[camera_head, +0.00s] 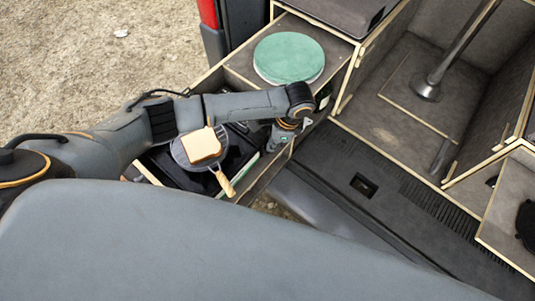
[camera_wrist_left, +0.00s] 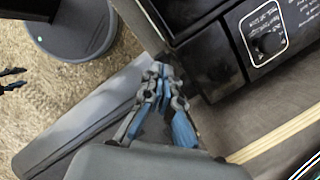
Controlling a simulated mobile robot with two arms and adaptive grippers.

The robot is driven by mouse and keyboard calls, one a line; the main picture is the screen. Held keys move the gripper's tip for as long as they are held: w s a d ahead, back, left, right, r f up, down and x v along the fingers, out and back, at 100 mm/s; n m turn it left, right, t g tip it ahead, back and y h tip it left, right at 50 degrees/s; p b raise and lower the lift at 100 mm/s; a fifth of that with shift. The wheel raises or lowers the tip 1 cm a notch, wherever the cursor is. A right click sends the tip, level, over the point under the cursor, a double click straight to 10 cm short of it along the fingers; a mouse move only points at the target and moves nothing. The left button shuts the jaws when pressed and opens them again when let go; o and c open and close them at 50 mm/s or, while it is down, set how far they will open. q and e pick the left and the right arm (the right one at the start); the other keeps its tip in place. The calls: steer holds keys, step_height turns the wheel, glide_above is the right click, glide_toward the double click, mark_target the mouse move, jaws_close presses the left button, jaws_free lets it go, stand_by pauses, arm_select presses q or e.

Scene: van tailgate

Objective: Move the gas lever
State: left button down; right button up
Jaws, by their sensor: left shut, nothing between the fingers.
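The gas lever appears to be the black knob (camera_wrist_left: 270,43) on the dark front panel of the stove, inside a white-outlined label, in the left wrist view. In the head view I cannot make it out; my left arm and gripper cover part of that area. My left gripper (camera_wrist_left: 160,69) is shut and empty, with its fingertips apart from the knob, to its left in the wrist view. In the head view the left gripper (camera_head: 275,144) points down beside the right end of the stove drawer.
A pan (camera_head: 188,152) with a slice of bread (camera_head: 203,144) sits on the black stove (camera_head: 172,176) in the pulled-out drawer. A green round lid or cushion (camera_head: 289,57) lies on the wooden cabinet behind. The dark van sill (camera_head: 365,185) is to the right.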

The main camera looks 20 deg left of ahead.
arm_select(q)
steer(key=shift+b+x, duration=0.45)
steer(key=shift+x, duration=0.5)
arm_select(e)
steer(key=shift+f, duration=0.9)
arm_select(q)
steer(key=shift+d+b+x, duration=0.15)
steer(key=shift+b+x, duration=0.2)
steer(key=shift+x, duration=0.25)
steer(key=shift+d+b+x, duration=0.15)
steer(key=shift+b+x, duration=0.15)
steer(key=shift+x, duration=0.35)
steer(key=shift+w+r, duration=0.15)
steer(key=shift+r, duration=0.1)
steer(key=shift+w+d+r+p, duration=0.1)
steer(key=shift+d+p, duration=0.1)
steer(key=shift+p, duration=0.1)
steer(key=d, duration=0.1)
steer(key=d+r, duration=0.1)
steer(key=shift+w+d, duration=0.3)
steer(key=shift+w, duration=0.1)
arm_select(e)
steer(key=shift+f, duration=0.15)
